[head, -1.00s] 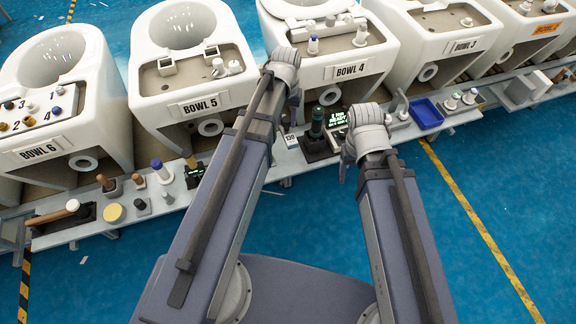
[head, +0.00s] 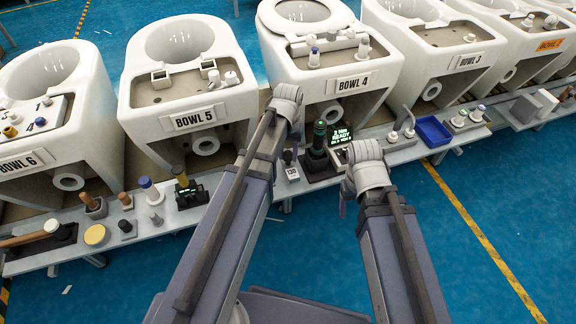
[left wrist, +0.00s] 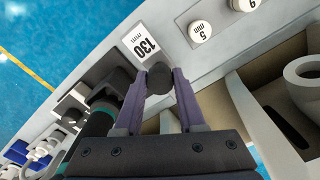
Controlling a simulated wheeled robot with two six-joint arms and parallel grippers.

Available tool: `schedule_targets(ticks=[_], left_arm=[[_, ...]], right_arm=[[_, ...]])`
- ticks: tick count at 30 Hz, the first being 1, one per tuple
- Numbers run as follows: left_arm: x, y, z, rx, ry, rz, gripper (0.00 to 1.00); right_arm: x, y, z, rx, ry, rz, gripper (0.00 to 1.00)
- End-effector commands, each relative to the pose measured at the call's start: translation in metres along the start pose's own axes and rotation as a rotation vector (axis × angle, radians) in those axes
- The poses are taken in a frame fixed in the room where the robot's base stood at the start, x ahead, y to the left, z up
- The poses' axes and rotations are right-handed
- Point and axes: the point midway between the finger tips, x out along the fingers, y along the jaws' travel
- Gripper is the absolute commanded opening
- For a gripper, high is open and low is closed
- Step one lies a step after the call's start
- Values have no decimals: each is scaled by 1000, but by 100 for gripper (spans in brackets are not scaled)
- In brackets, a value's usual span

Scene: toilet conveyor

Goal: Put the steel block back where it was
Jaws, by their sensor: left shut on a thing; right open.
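In the left wrist view my left gripper (left wrist: 158,76) has its two purple fingers shut on a dark grey, round-ended piece (left wrist: 158,84), which may be the steel block. It is above or beside a white "130 mm" label (left wrist: 143,43) on the pale ledge; I cannot tell if they touch.
A dark green-topped tool (head: 319,137) and a lit display (head: 349,136) stand on the ledge (head: 222,207) between my arms. A blue tray (head: 433,131) lies to the right. Handled tools (head: 150,190) stand left. White bowls (head: 330,60) line the back. Blue floor is free in front.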

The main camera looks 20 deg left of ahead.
Motion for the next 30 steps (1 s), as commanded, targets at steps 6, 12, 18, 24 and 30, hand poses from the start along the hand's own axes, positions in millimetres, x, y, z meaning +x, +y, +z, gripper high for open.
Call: schedule_targets(ticks=[6,12,18,24,30], left_arm=[[10,0,0,0,0,0,0],[35,0,0,0,0,0,0],[36,0,0,0,0,0,0],[38,0,0,0,0,0,0],[39,0,0,0,0,0,52]], right_arm=[[10,-1,-1,0,0,0,70],[35,-3,-2,0,0,0,70],[36,-3,-2,0,0,0,70],[38,-4,-2,0,0,0,70],[38,-4,-2,0,0,0,70]])
